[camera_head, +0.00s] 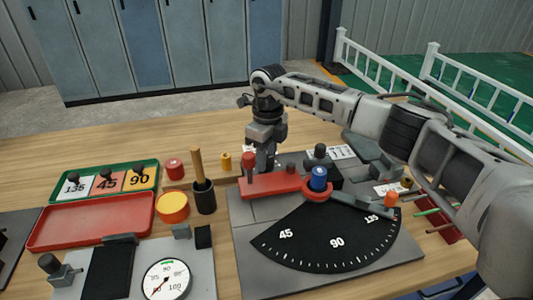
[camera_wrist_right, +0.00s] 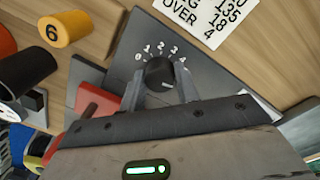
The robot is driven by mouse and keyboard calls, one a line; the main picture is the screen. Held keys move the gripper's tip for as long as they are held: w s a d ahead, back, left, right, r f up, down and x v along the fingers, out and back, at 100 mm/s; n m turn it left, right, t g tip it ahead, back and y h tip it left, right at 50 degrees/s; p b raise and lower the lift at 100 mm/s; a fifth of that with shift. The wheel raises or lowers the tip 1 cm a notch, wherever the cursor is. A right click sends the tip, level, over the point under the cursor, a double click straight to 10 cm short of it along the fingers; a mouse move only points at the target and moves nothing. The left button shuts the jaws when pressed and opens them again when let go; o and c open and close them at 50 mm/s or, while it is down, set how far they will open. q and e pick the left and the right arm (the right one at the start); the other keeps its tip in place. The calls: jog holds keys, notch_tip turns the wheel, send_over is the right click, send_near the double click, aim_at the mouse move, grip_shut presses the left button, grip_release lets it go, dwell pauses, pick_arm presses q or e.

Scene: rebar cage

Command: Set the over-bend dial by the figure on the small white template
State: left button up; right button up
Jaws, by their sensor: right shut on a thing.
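The over-bend dial is a black knob (camera_wrist_right: 159,72) on a grey plate, with white figures 0 to 4 arced above it in the right wrist view. My right gripper (camera_wrist_right: 160,88) is shut on this knob, a finger on each side. A small pale mark shows low on the knob, but I cannot tell its setting. A white card (camera_wrist_right: 214,14) at the top shows 135, 18 and OVER 4; its upper part is cut off. In the head view my right gripper (camera_head: 265,160) points down behind the red bar and hides the knob. My left gripper is not in view.
The bender plate (camera_head: 250,235) carries a red bar (camera_head: 268,187), a blue-topped post (camera_head: 318,179) and a black angle scale (camera_head: 335,240). A green tray (camera_head: 88,173), red tray (camera_head: 60,228) and round gauge (camera_head: 166,280) stand left. A black cup (camera_head: 204,199) stands close by.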

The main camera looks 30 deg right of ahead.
aim_at(269, 156)
jog(key=shift+r+m, duration=0.15)
jog(key=shift+m, duration=0.95)
jog(key=shift+w, duration=0.1)
jog(key=o, duration=1)
jog(key=r, duration=1)
jog(key=r+b, duration=0.1)
jog(key=r, duration=0.5)
jog(key=shift+d, duration=0.3)
jog(key=shift+f, duration=0.15)
